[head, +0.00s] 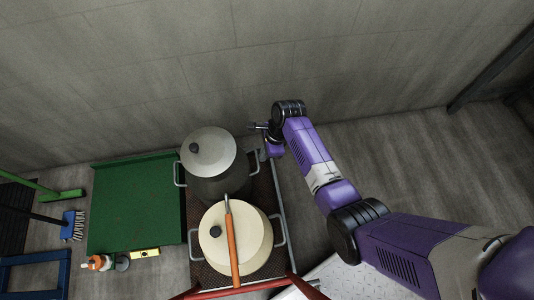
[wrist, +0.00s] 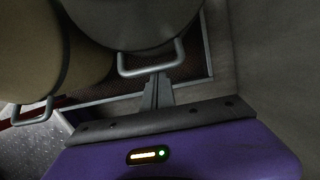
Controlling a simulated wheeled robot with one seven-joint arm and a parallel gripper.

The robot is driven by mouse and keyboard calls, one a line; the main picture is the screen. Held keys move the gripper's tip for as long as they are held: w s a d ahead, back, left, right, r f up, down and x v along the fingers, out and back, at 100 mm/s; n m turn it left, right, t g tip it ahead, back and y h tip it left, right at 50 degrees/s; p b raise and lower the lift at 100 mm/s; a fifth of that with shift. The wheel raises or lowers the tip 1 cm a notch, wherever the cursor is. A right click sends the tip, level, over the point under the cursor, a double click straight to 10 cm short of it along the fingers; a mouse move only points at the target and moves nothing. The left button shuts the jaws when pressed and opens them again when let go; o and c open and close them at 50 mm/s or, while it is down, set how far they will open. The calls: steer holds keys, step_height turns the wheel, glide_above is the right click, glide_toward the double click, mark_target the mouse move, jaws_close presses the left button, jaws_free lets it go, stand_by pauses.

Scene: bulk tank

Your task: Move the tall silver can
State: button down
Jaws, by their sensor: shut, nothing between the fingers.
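The tall silver can looks to be the grey lidded pot (head: 208,160), with a dark knob and side handles, at the back of the dark cart bed. Its wall fills the top middle of the wrist view (wrist: 135,22), with one loop handle (wrist: 152,62) facing my gripper. My gripper (head: 262,127) is just right of the can, near its right handle. In the wrist view the fingers (wrist: 158,88) are together, empty, and point toward the handle. I cannot tell whether they touch it.
A cream lidded pot (head: 250,246) stands close in front of the can, with an orange-handled tool (head: 233,245) lying across it. A green platform (head: 125,210) lies left, with a yellow level (head: 145,254) at its front. The wall is close behind; floor is clear at right.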

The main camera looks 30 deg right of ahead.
steer(key=w+a+b, duration=0.5)
steer(key=a+b, duration=0.2)
steer(key=a, duration=0.6)
steer(key=w+a+b, duration=0.5)
steer(key=a+b, duration=0.2)
steer(key=a, duration=0.6)
steer(key=w+a+b, duration=0.6)
steer(key=a+b, duration=0.1)
steer(key=a, duration=0.5)
steer(key=shift+a, duration=0.4)
steer(key=shift+r, duration=0.1)
steer(key=shift+r, duration=0.1)
steer(key=p+v, duration=0.6)
steer(key=v, duration=0.1)
steer(key=shift+r, duration=0.2)
